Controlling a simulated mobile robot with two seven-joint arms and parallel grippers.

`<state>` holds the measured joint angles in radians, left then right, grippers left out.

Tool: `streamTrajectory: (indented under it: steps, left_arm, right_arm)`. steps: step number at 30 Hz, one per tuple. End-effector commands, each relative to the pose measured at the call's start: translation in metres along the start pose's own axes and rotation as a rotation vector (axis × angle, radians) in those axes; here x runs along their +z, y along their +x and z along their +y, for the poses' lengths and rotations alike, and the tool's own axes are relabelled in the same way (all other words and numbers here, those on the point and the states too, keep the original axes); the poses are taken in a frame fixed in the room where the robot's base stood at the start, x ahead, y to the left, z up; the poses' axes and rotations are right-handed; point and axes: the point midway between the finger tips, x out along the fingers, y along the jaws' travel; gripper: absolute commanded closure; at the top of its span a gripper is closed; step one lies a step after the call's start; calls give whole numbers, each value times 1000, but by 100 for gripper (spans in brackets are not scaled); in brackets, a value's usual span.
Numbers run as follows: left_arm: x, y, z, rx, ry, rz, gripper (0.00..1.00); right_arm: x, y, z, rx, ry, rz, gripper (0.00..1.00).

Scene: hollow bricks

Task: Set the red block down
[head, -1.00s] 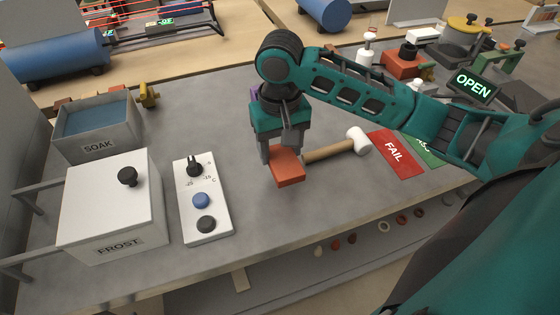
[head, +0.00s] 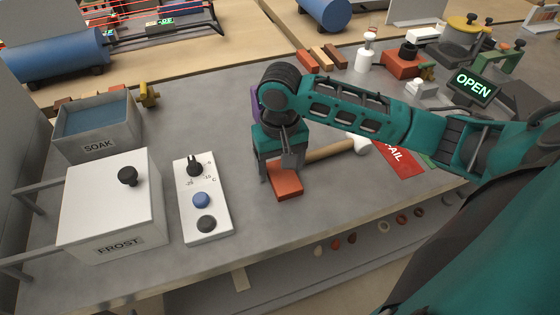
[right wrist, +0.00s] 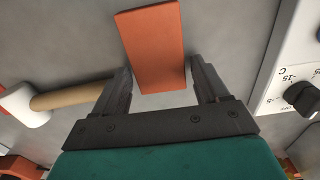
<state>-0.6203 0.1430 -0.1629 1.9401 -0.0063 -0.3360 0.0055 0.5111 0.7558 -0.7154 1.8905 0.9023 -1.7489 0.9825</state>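The red block (head: 285,181) lies on the grey bench, right of the white control panel. It also shows in the right wrist view (right wrist: 155,45), stretching away from between the fingertips. My right gripper (head: 281,168) points down over the block's rear part. In the right wrist view its two fingers (right wrist: 162,75) stand apart on either side of the block, with a narrow gap showing beside it, so it looks open. My left gripper is not in view.
A hammer (head: 330,151) lies just right of the block, near the red FAIL mat (head: 400,156). The control panel (head: 203,222) and the FROST box (head: 105,205) stand to the left, the SOAK tub (head: 98,148) behind. Bare bench lies in front of the block.

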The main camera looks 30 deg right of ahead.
Motion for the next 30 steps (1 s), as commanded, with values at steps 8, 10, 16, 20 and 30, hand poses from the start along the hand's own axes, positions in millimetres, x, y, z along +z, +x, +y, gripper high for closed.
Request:
streamTrajectory:
  steps: [8, 10, 16, 20, 30]
  left_arm:
    - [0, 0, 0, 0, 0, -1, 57]
    - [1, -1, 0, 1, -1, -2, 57]
    - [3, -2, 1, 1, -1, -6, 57]
    - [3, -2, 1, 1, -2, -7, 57]
    - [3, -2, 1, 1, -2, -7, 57]
  right_arm:
    - [0, 0, 0, 0, 0, 0, 17]
    - [0, -2, 0, 0, 0, 1, 17]
    - [-1, -24, 0, -2, -1, 4, 17]
    - [-2, -53, -1, -3, -1, 8, 17]
    - [-1, -114, 0, 1, -2, 4, 17]
